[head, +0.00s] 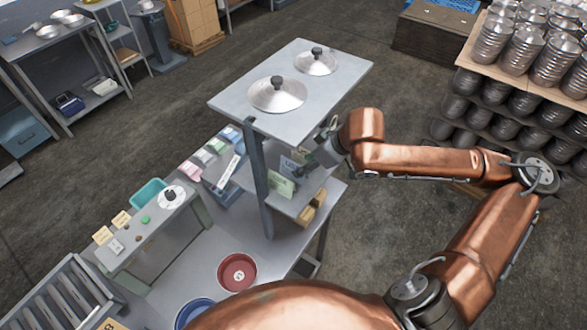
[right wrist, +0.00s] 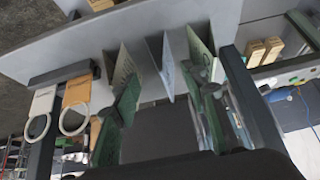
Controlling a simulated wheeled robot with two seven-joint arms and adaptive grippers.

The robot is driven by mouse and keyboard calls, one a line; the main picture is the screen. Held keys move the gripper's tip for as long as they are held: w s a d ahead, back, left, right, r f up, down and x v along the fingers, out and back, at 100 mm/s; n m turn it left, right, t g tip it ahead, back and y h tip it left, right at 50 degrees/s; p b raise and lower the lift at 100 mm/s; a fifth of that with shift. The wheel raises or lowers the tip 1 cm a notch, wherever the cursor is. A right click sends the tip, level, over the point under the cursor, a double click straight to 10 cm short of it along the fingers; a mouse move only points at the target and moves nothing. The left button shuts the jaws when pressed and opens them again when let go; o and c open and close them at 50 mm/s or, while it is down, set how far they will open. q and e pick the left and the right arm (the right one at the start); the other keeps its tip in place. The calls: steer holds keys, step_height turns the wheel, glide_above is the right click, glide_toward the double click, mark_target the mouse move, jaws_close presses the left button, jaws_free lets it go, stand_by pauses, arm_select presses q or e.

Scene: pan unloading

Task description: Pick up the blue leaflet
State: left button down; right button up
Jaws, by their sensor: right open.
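The blue leaflet (right wrist: 167,67) is pale blue and stands upright on a grey shelf in the right wrist view. In the head view the leaflets are partly hidden by my right gripper (head: 306,160), which reaches in at the shelf's right side. In the right wrist view my right gripper (right wrist: 162,88) is open and empty, its fingers spread to either side of the blue leaflet. My left gripper is not in view.
Above the leaflet shelf is a grey top (head: 225,102) bearing two domed lids (head: 277,94). A post (head: 258,175) stands at the shelf's front-left corner. Wooden blocks (head: 311,210) lie on the shelf's right. Below are a red bowl (head: 237,272) and a blue bowl (head: 194,312).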

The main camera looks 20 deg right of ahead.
mark_target(297, 167)
steer(key=x, duration=0.4)
steer(key=shift+w+a+r, duration=0.1)
steer(key=shift+a+r, duration=0.15)
steer(key=shift+a, duration=0.1)
steer(key=shift+w+f, duration=0.3)
steer(key=shift+f, duration=0.35)
steer(key=c, duration=0.7)
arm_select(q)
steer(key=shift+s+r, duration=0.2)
arm_select(e)
steer(key=shift+a, duration=0.1)
steer(key=shift+c, duration=1.2)
